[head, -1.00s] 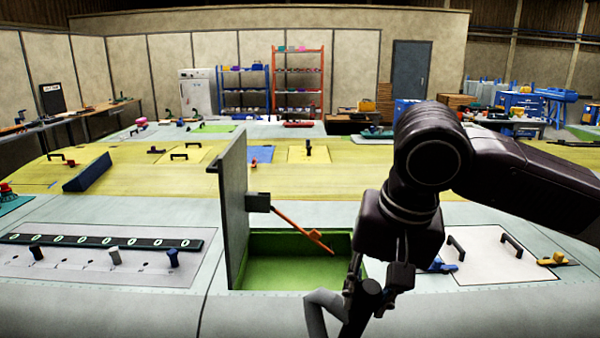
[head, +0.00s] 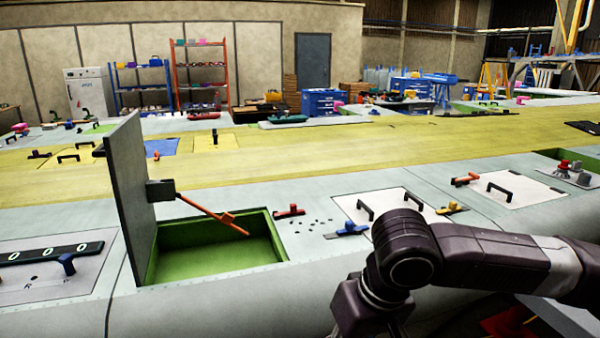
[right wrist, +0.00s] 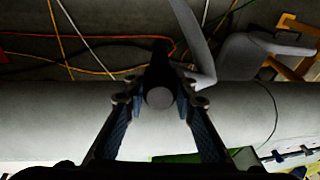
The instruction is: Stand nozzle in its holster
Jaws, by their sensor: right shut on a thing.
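My right gripper (right wrist: 158,99) shows in the right wrist view with its two fingers closed on the nozzle (right wrist: 159,72), a dark handle with a pale round end facing the camera. A bent grey tube (right wrist: 192,38) beyond the fingers seems to be part of it. In the head view my right wrist (head: 372,305) points down at the wing's front edge, and the fingers and nozzle are hidden below the frame. I cannot make out the holster in either view. My left gripper is not in view.
An open green bay (head: 215,252) with an upright grey lid (head: 128,185) and an orange strut (head: 205,212) lies left of my arm. A white panel (head: 390,208) with black handles lies beyond the arm. In the right wrist view, cables (right wrist: 75,35) cross the dark floor beyond the rounded wing edge.

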